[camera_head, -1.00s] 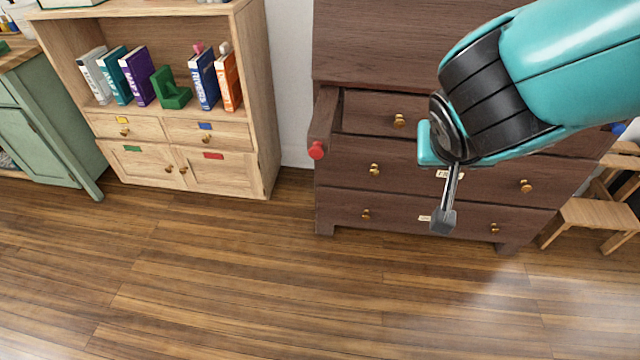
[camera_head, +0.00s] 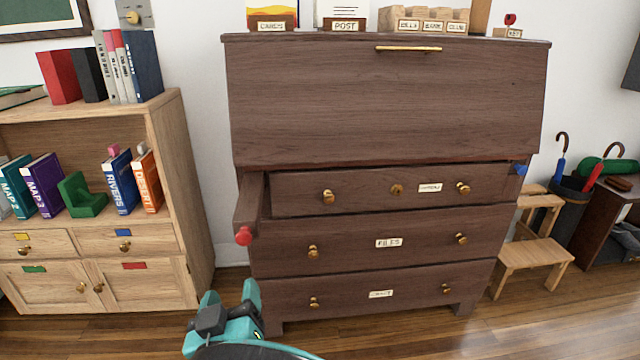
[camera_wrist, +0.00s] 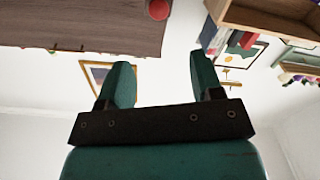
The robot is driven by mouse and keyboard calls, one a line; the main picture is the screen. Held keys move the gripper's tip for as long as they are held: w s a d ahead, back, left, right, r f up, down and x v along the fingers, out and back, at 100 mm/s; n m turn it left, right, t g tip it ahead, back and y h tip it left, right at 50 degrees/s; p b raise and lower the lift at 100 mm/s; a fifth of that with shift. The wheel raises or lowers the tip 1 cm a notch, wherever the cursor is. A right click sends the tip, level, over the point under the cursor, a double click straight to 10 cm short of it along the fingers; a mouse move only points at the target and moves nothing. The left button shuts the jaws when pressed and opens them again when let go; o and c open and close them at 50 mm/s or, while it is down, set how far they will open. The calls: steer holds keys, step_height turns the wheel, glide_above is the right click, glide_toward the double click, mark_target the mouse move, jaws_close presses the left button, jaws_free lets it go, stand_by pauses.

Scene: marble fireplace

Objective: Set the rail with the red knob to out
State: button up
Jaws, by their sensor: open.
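The red knob (camera_head: 243,236) is on the front end of a dark wooden rail (camera_head: 250,200) at the left side of the brown desk (camera_head: 380,100). The rail's end stands forward of the desk's drawer fronts. My gripper (camera_head: 230,290) is low at the left, below the red knob and apart from it, with teal fingers pointing up. In the wrist view the fingers (camera_wrist: 159,62) are spread with nothing between them. The red knob (camera_wrist: 158,9) shows there at the top edge, beyond the fingertips and roughly in line with the gap.
A blue knob (camera_head: 520,170) is at the desk's right side. A wooden bookcase (camera_head: 165,130) stands close on the left. A step stool (camera_head: 535,250) and an umbrella bin (camera_head: 568,205) are on the right. The floor (camera_head: 420,335) before the desk is clear.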

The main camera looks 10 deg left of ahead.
mark_target(243, 241)
steer(key=b+x, duration=0.1)
steer(key=x, duration=1.4)
steer(key=shift+w+d, duration=0.1)
steer(key=shift+d, duration=0.05)
